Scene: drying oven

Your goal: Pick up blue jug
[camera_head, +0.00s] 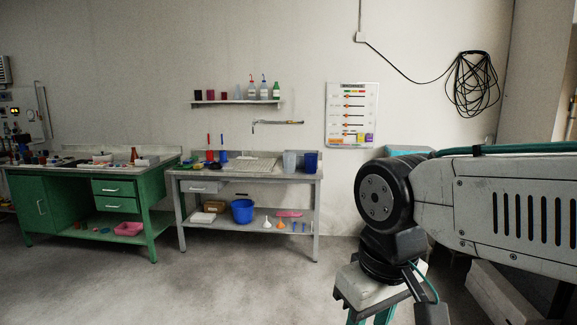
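A dark blue jug-like container (311,162) stands upright on the right end of the grey workbench top, beside a paler grey-blue container (290,162). Which handle or spout it has is too small to tell. A larger blue bucket (242,211) stands on the bench's lower shelf. My arm fills the right side of the view, well in front of the bench. My gripper (372,318) hangs below the wrist at the bottom edge, cut off by the frame. Its fingertips are hidden, and it is apart from the blue container.
The grey workbench (247,180) also bears red and blue upright items on its left part. A green workbench (60,185) with clutter stands to its left. A wall shelf (236,102) holds bottles and dark cups. The floor (200,285) in front is clear.

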